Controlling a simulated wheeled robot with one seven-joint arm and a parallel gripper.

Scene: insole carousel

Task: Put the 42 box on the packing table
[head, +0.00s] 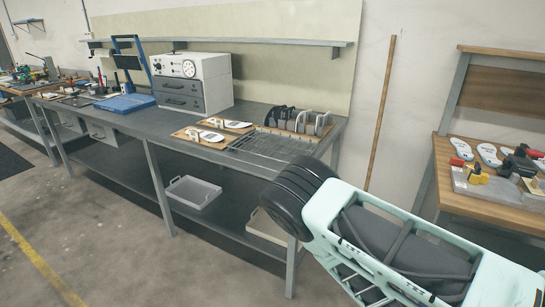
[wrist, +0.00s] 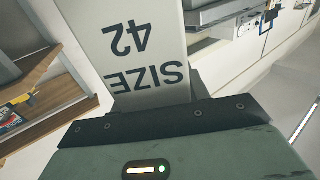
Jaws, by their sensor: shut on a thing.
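The 42 box (wrist: 145,45) fills the upper middle of the wrist view. It is pale grey-white with "SIZE 42" in dark print, upside down in the picture. My gripper (wrist: 155,105) is shut on its near end, and its dark jaws lie against the box. The far end of the box runs out of the top of the wrist view. In the head view my arm crosses the lower right, and neither the gripper nor the box can be made out. I cannot tell which surface is the packing table.
A long grey workbench (head: 140,132) carries a white drawer unit (head: 190,84), a blue tray (head: 124,104), insoles and a rack. A grey bin (head: 192,191) sits on its lower shelf. A wooden bench (head: 505,195) with insoles and clamps stands right. The floor at left is clear.

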